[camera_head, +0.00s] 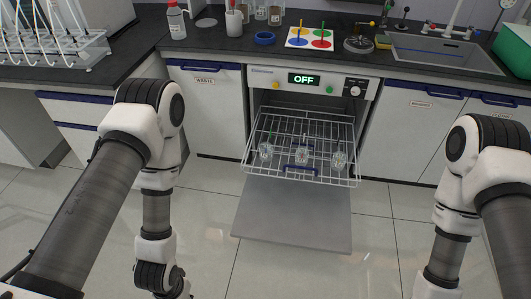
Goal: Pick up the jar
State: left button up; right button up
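Three small clear glass vessels stand on the pulled-out wire rack (290,120) of the open appliance: a left one (265,151), a middle one (302,155) and a right one (339,159). They look like jars, but they are too small to tell well. A clear glass jar (275,16) also stands on the counter at the back. My left and right arms hang down on either side of the rack, apart from the vessels. Both grippers are below the frame, so their state is hidden.
The appliance's door (292,215) is folded down, with its display reading OFF. The dark counter (220,46) holds a white bottle (176,22), a blue ring (264,38) and a mat with coloured circles (311,38). A sink (440,52) is at right. Tiled floor in front is clear.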

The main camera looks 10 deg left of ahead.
aim_at(266, 148)
jog(key=i+l+u, duration=0.25)
jog(key=i+l, duration=1)
jog(key=l, duration=0.15)
